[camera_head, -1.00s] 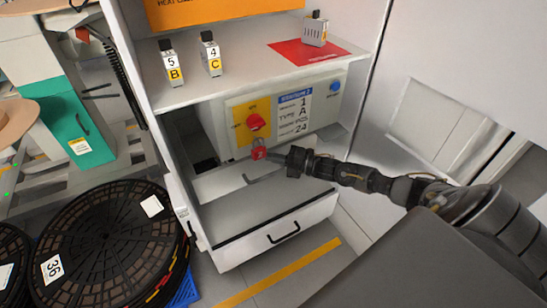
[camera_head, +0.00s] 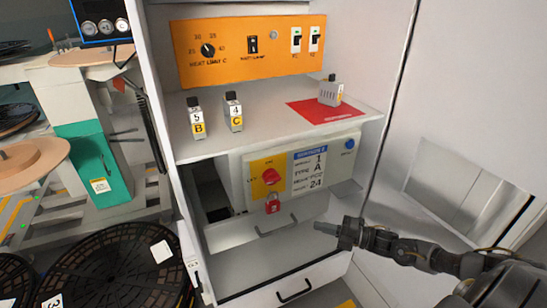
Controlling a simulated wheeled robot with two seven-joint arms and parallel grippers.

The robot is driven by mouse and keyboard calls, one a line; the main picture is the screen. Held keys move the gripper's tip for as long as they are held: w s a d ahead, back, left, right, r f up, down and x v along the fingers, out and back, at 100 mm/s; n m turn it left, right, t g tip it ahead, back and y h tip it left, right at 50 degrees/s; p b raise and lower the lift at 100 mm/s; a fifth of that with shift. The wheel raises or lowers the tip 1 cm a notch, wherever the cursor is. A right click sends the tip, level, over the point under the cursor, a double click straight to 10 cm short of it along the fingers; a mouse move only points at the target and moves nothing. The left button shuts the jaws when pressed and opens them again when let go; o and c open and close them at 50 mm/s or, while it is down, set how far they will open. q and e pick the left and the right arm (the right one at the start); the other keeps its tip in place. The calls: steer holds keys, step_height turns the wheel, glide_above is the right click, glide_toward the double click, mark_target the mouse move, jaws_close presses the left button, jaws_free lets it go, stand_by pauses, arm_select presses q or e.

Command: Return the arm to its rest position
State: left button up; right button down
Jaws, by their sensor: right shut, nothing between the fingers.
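My right gripper (camera_head: 328,228) is shut and empty. It hangs in front of the cabinet, at the right of the open drawer (camera_head: 285,269), apart from the red padlock (camera_head: 272,206). My right arm comes in from the lower right. The padlock hangs below the red rotary switch (camera_head: 270,176) on the station panel (camera_head: 330,168). My left gripper is out of view.
Black reels (camera_head: 110,260) stand at lower left. A grey cabinet door (camera_head: 455,120) is at right.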

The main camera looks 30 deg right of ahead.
steer(key=shift+f, duration=0.1)
steer(key=s+d+f+m+g+h+p, duration=0.15)
steer(key=s+f+m+h, duration=0.3)
steer(key=f, duration=0.45)
steer(key=s+f+m+g+h+p, duration=0.1)
steer(key=s+f+m+h+p, duration=0.25)
steer(key=f+m, duration=0.35)
steer(key=s+d+f+m+g+h+p, duration=0.1)
steer(key=s+f+m+h, duration=0.3)
steer(key=f, duration=0.6)
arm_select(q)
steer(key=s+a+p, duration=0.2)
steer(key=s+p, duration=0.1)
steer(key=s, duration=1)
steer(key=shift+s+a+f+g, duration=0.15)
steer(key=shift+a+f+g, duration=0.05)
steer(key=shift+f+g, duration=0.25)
arm_select(e)
steer(key=s+a+f+m+g, duration=0.2)
steer(key=s+a+f+g, duration=0.1)
steer(key=s, duration=0.7)
steer(key=s+a+f+m+g, duration=0.3)
steer(key=s+a+f, duration=0.2)
steer(key=s+a, duration=0.3)
steer(key=s+a+f+m+g, duration=0.3)
steer(key=s+a+f, duration=0.1)
steer(key=s, duration=0.7)
steer(key=shift+s+a+f, duration=0.25)
steer(key=shift+s+a, duration=0.05)
steer(key=shift+a, duration=0.35)
